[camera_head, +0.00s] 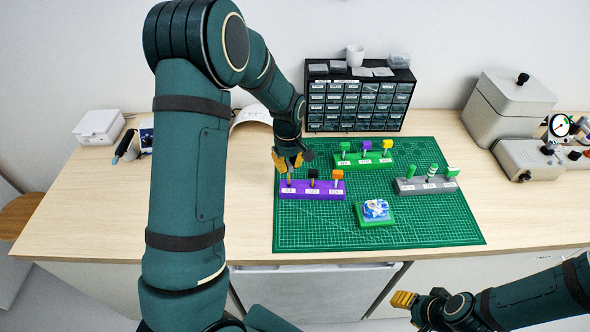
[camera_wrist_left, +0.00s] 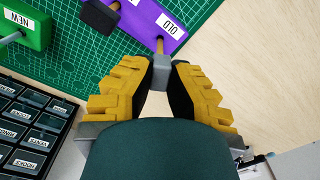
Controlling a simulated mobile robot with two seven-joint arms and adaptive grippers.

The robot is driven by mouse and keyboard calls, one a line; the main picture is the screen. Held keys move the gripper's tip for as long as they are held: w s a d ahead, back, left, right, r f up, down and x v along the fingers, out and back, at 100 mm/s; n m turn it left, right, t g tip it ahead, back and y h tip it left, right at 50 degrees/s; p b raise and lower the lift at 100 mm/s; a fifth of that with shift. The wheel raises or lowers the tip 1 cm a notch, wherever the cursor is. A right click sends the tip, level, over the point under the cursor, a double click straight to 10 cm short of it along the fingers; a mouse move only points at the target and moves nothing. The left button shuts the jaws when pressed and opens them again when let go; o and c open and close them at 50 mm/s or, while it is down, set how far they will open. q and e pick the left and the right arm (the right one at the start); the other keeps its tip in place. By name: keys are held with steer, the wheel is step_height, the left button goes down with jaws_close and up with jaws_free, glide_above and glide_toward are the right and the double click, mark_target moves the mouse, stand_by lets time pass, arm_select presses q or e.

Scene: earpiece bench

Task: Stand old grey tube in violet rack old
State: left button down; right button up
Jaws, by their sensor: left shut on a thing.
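The violet rack (camera_head: 328,194) lies on the left of the green mat, with three labelled places. A black-topped piece and an orange-topped piece stand in its middle and right places. My left gripper (camera_head: 288,161) is over its left end, shut on the old grey tube (camera_wrist_left: 161,69). In the left wrist view a tan stem runs from the grey tube to the violet rack (camera_wrist_left: 176,32) by the OLD label. I cannot tell whether it is fully seated. My right gripper (camera_head: 404,299) is at the lower right, off the bench front; its finger opening is unclear.
A green rack (camera_head: 362,161) with green, violet and yellow tops stands behind. A grey rack (camera_head: 426,187) with green pieces is at right. A green block (camera_head: 375,220) with a blue-white piece lies in front. Black drawers (camera_head: 358,105) stand at the back. The mat's front is clear.

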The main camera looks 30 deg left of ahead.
arm_select(q)
steer(key=shift+f+b, duration=0.95)
steer(key=shift+f, duration=0.4)
stand_by(0.4)
steer(key=c, duration=1)
jaws_free()
steer(key=shift+c, duration=0.2)
step_height(320, 180, up, 12)
steer(key=shift+r, duration=0.1)
